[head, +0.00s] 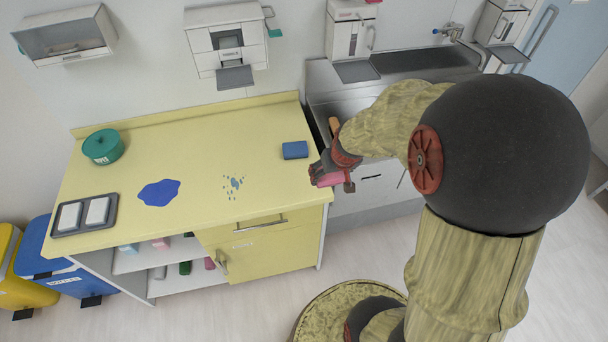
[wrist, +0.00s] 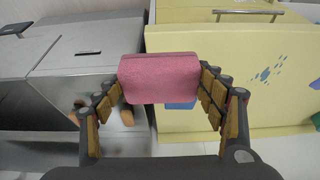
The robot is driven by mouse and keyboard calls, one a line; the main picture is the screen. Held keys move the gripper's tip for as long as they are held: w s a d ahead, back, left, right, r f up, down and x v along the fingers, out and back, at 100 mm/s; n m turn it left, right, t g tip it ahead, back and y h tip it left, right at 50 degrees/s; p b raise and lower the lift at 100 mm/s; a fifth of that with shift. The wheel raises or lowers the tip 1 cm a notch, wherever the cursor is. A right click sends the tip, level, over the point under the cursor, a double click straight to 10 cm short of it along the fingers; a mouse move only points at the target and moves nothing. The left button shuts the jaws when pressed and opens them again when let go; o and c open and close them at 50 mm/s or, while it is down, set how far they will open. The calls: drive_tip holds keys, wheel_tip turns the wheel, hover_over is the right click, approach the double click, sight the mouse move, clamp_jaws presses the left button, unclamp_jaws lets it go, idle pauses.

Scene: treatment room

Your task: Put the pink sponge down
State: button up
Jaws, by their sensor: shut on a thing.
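The pink sponge (wrist: 160,78) is a block held between the two padded fingers of my gripper (wrist: 160,90) in the wrist view. In the head view my gripper (head: 325,174) is at the right front corner of the yellow counter (head: 215,150), with the pink sponge (head: 329,179) partly showing in it. The sponge appears clear of the counter top, near the gap between the counter and the steel sink unit (head: 372,190). A blue sponge (head: 295,150) lies on the counter to the left of my gripper.
The counter's right front area is bare.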

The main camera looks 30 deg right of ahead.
drive_tip(key=w+f, duration=0.4)
drive_tip(key=w, duration=0.3)
drive_tip(key=b, duration=0.1)
approach(305, 175)
drive_tip(key=shift+w+d+f, duration=0.3)
drive_tip(key=shift+w+f, duration=0.5)
drive_tip(key=shift+f, duration=0.2)
drive_tip(key=shift+w+f, duration=0.3)
drive_tip(key=shift+f, duration=0.15)
drive_tip(key=shift+f+b, duration=0.45)
drive_tip(key=shift+f, duration=0.9)
drive_tip(key=shift+f, duration=0.2)
drive_tip(key=o, duration=1.5)
drive_tip(key=shift+o, duration=0.2)
